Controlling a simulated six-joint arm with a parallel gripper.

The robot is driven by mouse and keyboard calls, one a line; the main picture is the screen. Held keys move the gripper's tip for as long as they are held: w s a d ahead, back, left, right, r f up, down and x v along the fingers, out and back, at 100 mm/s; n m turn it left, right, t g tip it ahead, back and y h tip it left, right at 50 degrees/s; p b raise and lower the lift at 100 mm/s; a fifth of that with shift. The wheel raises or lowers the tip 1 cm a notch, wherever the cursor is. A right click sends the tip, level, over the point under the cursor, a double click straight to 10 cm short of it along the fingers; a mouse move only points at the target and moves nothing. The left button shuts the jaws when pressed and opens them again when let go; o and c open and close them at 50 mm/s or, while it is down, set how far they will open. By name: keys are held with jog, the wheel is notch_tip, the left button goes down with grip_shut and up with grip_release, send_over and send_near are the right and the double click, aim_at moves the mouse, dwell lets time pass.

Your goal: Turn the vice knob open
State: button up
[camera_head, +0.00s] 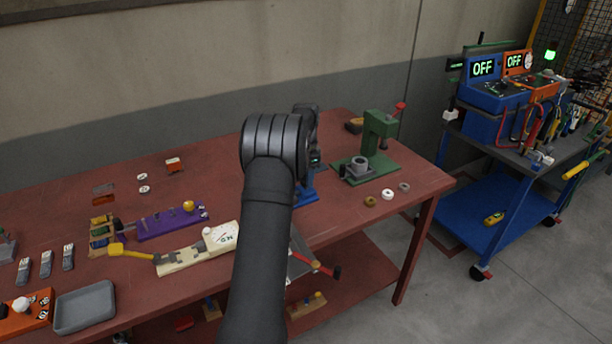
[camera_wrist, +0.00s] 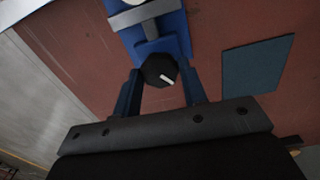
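The blue vice (camera_wrist: 160,30) stands at the top of the wrist view, with a grey bar across it. Its black knob (camera_wrist: 153,68) faces me and has a white mark pointing to the lower right. My gripper (camera_wrist: 164,76) has one dark blue finger on each side of the knob. The fingers look spread, with narrow gaps beside the knob; I cannot tell whether either one touches it. In the head view, part of the blue vice (camera_head: 307,190) shows beside my arm. The knob and my fingertips are hidden there.
A dark blue-grey plate (camera_wrist: 255,66) lies right of the vice in the wrist view. In the head view, a green press (camera_head: 379,135) stands to the right and a purple fixture (camera_head: 165,223) to the left. Several small rings lie near the table's right edge.

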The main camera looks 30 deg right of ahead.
jog(key=shift+n, duration=0.4)
jog(key=n, duration=0.4)
jog(key=shift+n, duration=0.4)
jog(key=n, duration=0.5)
dwell(0.4)
jog(key=o, duration=1)
